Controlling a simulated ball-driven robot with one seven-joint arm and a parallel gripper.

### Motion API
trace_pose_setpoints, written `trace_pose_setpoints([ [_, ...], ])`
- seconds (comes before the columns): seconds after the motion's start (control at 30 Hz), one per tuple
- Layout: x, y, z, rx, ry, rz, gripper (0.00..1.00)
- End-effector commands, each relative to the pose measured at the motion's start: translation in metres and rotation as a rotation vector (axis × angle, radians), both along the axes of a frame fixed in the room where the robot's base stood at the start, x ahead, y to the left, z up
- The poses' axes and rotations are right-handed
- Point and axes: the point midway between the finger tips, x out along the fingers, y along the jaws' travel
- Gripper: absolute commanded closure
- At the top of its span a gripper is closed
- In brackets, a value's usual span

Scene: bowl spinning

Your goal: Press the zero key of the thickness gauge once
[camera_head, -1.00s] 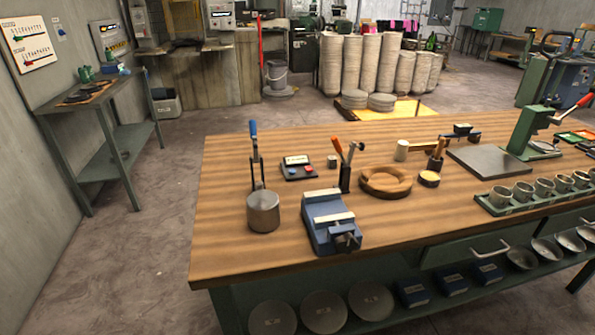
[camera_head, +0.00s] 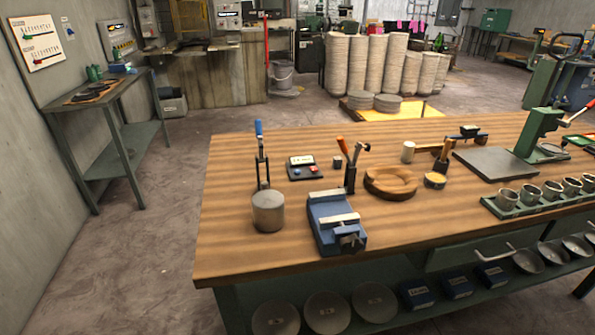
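A small dark box with a pale display and a red and a blue key (camera_head: 303,168) lies on the wooden bench, left of the middle. It looks like the readout of the thickness gauge. The lettering is too small to read, so I cannot tell which key is zero. A tall blue-handled tool with a fork-like frame (camera_head: 261,160) stands to its left, behind a grey metal cylinder (camera_head: 268,211); I cannot tell whether it belongs to the gauge. My gripper is not in view.
On the wooden bench (camera_head: 235,245), a blue vise (camera_head: 336,222) stands in front of the box. A tool holder (camera_head: 350,178) and a wooden ring (camera_head: 391,182) are to its right. A tray of cups (camera_head: 540,196) is farther right. Floor is clear left of the bench.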

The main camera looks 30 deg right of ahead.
Motion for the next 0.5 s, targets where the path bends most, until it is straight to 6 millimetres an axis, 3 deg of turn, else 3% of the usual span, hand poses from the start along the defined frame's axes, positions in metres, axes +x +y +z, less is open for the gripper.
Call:
trace_pose_setpoints([
  [0.27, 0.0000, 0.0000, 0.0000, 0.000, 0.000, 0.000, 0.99],
  [0.5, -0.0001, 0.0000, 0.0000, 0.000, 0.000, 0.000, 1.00],
])
